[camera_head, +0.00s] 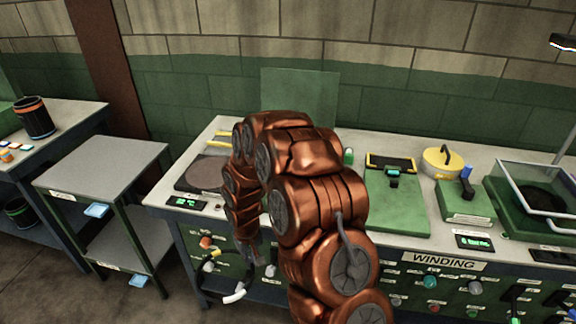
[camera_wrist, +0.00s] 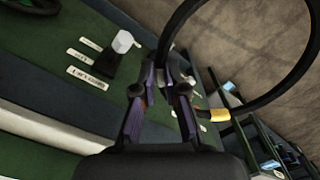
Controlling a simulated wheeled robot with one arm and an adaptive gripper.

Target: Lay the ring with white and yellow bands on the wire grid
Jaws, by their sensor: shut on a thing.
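A thin black ring (camera_wrist: 291,84) loops up and right from my gripper (camera_wrist: 166,84) in the wrist view. A yellow band (camera_wrist: 218,115) shows on it just right of the fingers, and its top runs out of the picture. My gripper is shut on the ring's near side.
The winding bench (camera_head: 465,264) carries a green board (camera_head: 395,208), a yellow round pot (camera_head: 443,163) and a green frame (camera_head: 505,190). Its front has several knobs. A grey two-tier trolley (camera_head: 105,160) stands left. A black bin (camera_head: 35,120) stands on the left table.

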